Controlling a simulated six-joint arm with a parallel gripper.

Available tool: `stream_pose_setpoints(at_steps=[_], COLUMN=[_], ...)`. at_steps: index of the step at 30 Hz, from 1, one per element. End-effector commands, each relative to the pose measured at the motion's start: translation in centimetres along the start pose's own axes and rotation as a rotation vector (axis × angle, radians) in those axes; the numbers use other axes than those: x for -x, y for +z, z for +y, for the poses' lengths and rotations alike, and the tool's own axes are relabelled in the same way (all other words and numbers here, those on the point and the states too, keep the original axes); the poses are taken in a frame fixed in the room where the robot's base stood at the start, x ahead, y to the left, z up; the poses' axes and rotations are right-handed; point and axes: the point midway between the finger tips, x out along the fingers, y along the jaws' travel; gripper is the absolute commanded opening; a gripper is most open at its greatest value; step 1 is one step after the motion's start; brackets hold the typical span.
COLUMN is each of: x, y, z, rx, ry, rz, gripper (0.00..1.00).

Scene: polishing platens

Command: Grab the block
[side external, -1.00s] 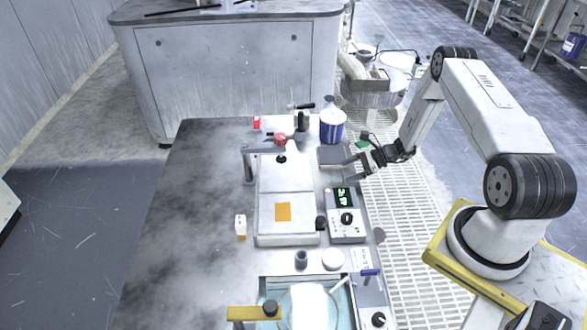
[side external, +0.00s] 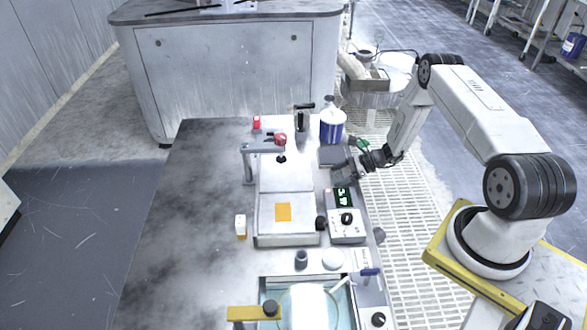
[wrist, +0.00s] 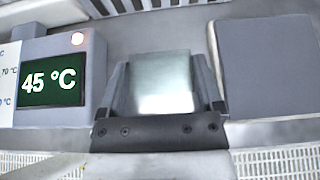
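A pale grey block with a smooth, faintly greenish face (wrist: 164,85) lies between the two fingers of my gripper (wrist: 163,88) in the wrist view. My fingers stand spread, one on each side of it, with what looks like a thin gap at each side; contact is not clear. In the side view my gripper (side external: 345,171) is low at the right edge of the bench, between the display unit and the dark plate. There the block is small and mostly hidden by my fingers.
The display unit (side external: 347,215) reads 45 °C in the wrist view and stands close to one finger. A dark grey plate (side external: 332,155) lies on the other side. The bench's left part (side external: 190,215) is clear.

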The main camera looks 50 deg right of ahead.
Motion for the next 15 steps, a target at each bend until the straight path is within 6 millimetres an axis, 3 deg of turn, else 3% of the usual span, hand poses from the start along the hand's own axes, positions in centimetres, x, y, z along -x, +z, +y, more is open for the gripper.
stream_pose_setpoints(at_steps=[1, 4, 5, 15], x=[0.01, 0.01, 0.01, 0.10], y=[0.00, 0.00, 0.02, 0.19], z=[0.01, 0.01, -0.01, -0.02], rx=[0.000, 0.000, 0.000, 0.000], ry=[0.000, 0.000, 0.000, 0.000], rz=[0.000, 0.000, -0.001, -0.001], gripper=[0.56, 0.24, 0.21, 0.21])
